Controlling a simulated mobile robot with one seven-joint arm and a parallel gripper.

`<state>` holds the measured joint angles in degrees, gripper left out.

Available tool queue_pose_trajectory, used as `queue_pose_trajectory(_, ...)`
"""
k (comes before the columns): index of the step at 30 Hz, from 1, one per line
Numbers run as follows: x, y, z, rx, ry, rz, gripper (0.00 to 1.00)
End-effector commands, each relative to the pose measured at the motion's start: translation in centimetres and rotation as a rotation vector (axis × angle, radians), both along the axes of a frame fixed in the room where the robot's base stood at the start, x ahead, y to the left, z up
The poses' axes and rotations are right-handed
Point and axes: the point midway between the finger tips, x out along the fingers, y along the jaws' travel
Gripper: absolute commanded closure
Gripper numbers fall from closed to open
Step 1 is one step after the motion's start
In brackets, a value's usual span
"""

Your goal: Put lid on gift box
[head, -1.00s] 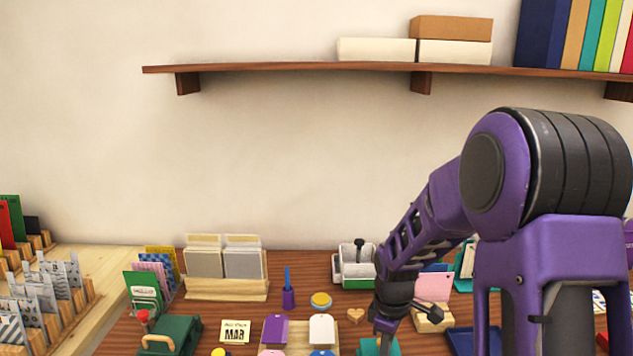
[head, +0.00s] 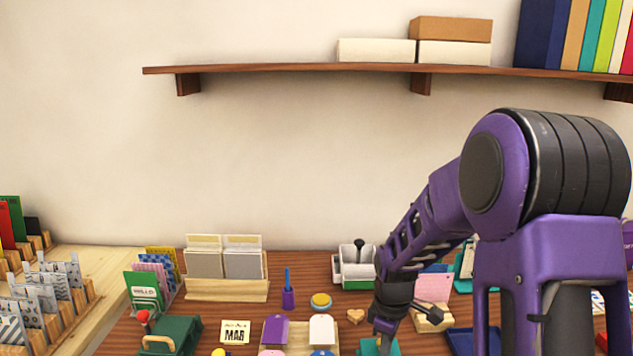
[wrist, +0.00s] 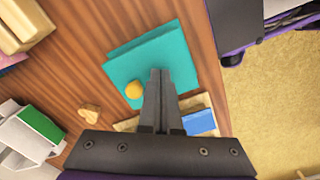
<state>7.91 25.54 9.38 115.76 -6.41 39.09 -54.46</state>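A teal square piece (wrist: 150,58) lies under my gripper in the wrist view. A line and a darker strip along its upper left side show a raised edge or a second layer; I cannot tell whether it is the lid, the box or both. A small yellow round piece (wrist: 134,90) sits on it, left of my fingers. My gripper (wrist: 161,72) has its two fingers together, with the tips over the teal piece. I see nothing clearly held between them. In the head view the teal piece (head: 368,347) shows partly below my gripper (head: 384,333), cut by the frame's bottom edge.
A wooden heart (head: 355,316), a white and green caddy (head: 355,268) and a pink card in a wooden holder (head: 433,290) stand close by. A blue tray (head: 462,342) lies to the right. A card rack (head: 226,288) and a green stamping device (head: 172,336) are to the left.

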Motion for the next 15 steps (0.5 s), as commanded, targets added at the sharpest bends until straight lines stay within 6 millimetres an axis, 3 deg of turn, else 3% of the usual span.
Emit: queue_pose_trajectory(15, -0.1, 0.0, 3.6, 0.000, 0.002, 0.000, 1.00)
